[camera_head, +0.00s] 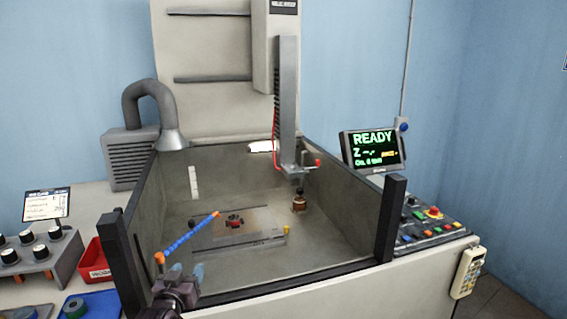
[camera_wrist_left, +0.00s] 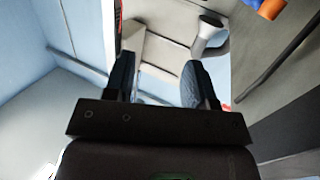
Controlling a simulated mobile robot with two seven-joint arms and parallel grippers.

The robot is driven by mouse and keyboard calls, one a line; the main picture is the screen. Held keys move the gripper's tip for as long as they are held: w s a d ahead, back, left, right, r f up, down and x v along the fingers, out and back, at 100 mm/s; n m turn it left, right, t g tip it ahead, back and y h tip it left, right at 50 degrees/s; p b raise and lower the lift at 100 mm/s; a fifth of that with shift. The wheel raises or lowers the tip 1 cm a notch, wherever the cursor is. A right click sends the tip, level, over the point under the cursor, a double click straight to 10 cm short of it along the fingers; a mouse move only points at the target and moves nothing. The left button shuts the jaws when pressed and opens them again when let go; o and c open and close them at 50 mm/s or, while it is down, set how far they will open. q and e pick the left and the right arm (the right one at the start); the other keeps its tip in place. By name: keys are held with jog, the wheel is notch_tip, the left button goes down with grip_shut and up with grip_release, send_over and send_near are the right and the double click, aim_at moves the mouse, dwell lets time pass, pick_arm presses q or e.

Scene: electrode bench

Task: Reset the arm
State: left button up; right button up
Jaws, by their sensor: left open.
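My left gripper (camera_head: 186,275) is at the bottom of the head view, at the front left of the machine's tank. It points up and away. In the left wrist view the two dark fingers of the left gripper (camera_wrist_left: 160,80) stand apart with nothing between them, so it is open and empty. Behind them that view shows the wall and the grey fume hose nozzle (camera_wrist_left: 209,35). The orange end of the blue hose (camera_wrist_left: 271,8) is at its top right. My right gripper is not in view.
The tank (camera_head: 335,242) has a dark rim and holds a blue flexible hose (camera_head: 190,235), a red-and-black part (camera_head: 234,221) and a copper-coloured piece (camera_head: 299,203). A screen (camera_head: 373,149) reads READY. A red bin (camera_head: 95,265) and blue tray (camera_head: 105,305) lie at left.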

pick_arm(q)
jog(key=s+a+f+g, duration=0.1)
jog(key=s+f+g, duration=0.1)
jog(key=s+f, duration=0.4)
jog(key=s+a+f+g+y+b, duration=0.1)
jog(key=s+f, duration=0.5)
jog(key=s, duration=1.1)
jog(key=s+a+f+g, duration=0.1)
jog(key=s+f+g, duration=0.1)
jog(key=s+f, duration=0.5)
jog(key=s, duration=0.4)
jog(key=shift+s+a+m+g+y, duration=0.15)
jog(key=shift+s+m+g+y, duration=0.15)
jog(key=shift+s+g+y, duration=0.1)
